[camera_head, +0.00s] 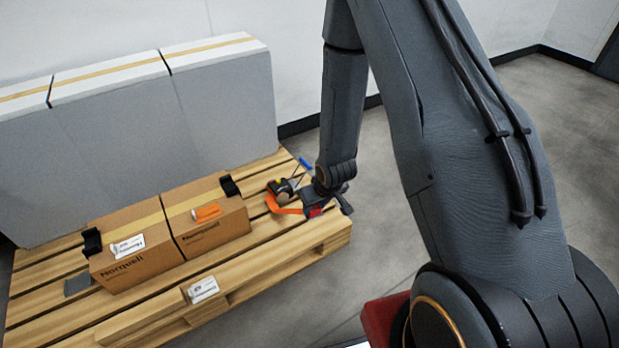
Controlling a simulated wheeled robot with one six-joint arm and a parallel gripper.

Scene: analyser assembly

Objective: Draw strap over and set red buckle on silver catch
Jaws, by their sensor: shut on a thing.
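My gripper (328,203) is over the right end of the wooden pallet, shut on the red buckle (315,212). Only a small red part of the buckle shows between the dark jaws. An orange strap (283,207) runs from beside the buckle, curving left to a dark device with a yellow part on the pallet. The strap is not lying over the cartons. I cannot make out the silver catch for certain; a small grey plate (77,285) lies at the pallet's left end.
Tall grey boxes (165,135) stand behind. A blue item (305,164) is near the gripper. Floor at right is clear.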

